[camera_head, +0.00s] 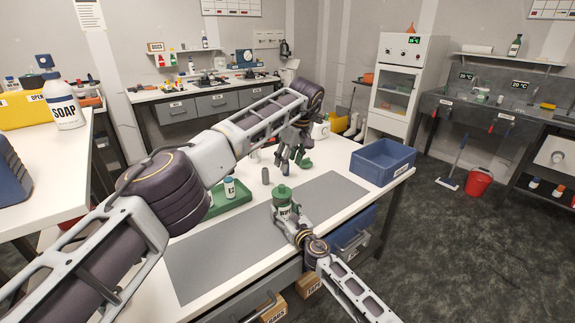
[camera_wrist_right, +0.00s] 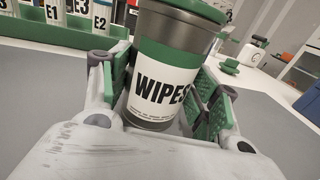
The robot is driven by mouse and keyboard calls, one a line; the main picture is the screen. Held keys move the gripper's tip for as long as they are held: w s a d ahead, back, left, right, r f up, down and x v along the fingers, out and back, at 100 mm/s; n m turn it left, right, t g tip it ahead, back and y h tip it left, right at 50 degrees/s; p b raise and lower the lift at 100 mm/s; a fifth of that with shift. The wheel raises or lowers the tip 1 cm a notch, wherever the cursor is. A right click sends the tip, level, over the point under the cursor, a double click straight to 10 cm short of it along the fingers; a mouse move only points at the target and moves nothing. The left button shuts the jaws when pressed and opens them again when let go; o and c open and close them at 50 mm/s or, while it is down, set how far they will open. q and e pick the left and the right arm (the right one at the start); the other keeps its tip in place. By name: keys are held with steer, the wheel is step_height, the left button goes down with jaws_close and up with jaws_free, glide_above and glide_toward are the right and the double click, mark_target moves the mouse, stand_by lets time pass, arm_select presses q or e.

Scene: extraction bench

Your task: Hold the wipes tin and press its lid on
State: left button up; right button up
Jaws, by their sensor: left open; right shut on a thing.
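The wipes tin (camera_head: 285,211) is a grey metal can with a green band and a white WIPES label. It also fills the middle of the right wrist view (camera_wrist_right: 160,84). A green lid (camera_head: 282,190) shows on its top; I cannot tell how firmly it sits. My right gripper (camera_head: 285,222) is shut around the tin, its green pads on either side in the right wrist view (camera_wrist_right: 165,95). The tin looks slightly tilted in that view. My left gripper (camera_head: 292,157) is open above the bench, behind the tin and apart from it.
A green object (camera_head: 305,163) is by the left fingers. A green tray (camera_head: 232,200) with a white bottle (camera_head: 229,187) and a small grey cylinder (camera_head: 265,176) are left of the tin. A blue bin (camera_head: 383,162) stands at the right corner. The grey mat (camera_head: 215,255) is mostly clear.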

steer(key=o, duration=1.5)
steer(key=shift+s, duration=0.15)
steer(key=shift+v, duration=5.9)
steer(key=shift+d, duration=0.1)
